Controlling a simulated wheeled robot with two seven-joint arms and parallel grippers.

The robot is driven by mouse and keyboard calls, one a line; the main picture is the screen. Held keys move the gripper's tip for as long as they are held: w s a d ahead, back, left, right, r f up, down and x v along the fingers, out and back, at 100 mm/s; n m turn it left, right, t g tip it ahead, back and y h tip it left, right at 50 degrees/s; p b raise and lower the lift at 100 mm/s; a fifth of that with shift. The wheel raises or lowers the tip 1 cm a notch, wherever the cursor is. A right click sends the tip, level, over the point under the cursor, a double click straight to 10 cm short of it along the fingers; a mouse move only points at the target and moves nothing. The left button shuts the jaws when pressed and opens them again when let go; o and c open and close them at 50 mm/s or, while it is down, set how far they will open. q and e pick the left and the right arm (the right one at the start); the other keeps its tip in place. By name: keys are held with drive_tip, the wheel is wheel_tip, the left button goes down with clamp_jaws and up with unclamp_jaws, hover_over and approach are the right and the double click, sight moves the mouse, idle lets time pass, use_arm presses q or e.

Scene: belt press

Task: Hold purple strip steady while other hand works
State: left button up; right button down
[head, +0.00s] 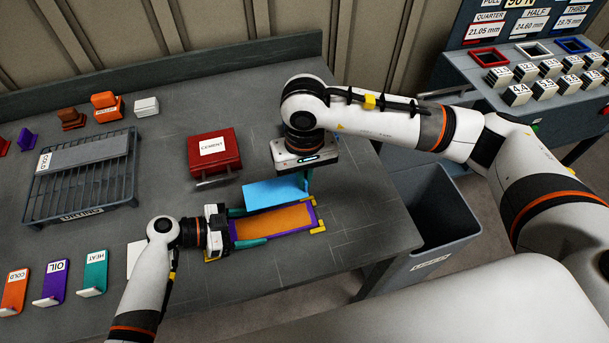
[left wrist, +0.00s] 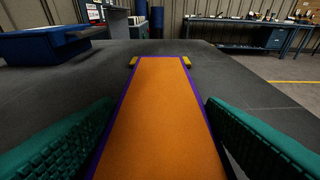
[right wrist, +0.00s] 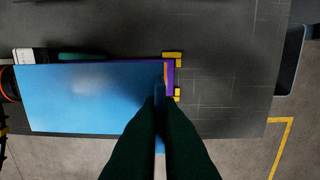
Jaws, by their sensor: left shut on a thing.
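The purple strip (head: 319,214) lies flat on the bench with an orange layer (head: 275,222) on top; it also shows in the left wrist view (left wrist: 119,112). Yellow corner pieces (head: 318,230) stand at its far end. My left gripper (head: 254,226) is shut on the strip's near end, one teal finger along each side. My right gripper (head: 307,183) is shut on the right end of a light blue sheet (head: 272,190), pinching it between its fingers. The sheet is held apart above the bench and hides most of the strip in the right wrist view (right wrist: 85,95).
A red CEMENT box (head: 214,152) sits behind the strip. A wire rack (head: 85,180) stands at the left. COLD, OIL and HEAT pieces (head: 55,282) line the front left. A grey bin (head: 430,215) stands off the bench's right edge. Bench right of the strip is clear.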

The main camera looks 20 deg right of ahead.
drive_tip(key=shift+r, duration=4)
use_arm(q)
drive_tip(key=o, duration=1.3)
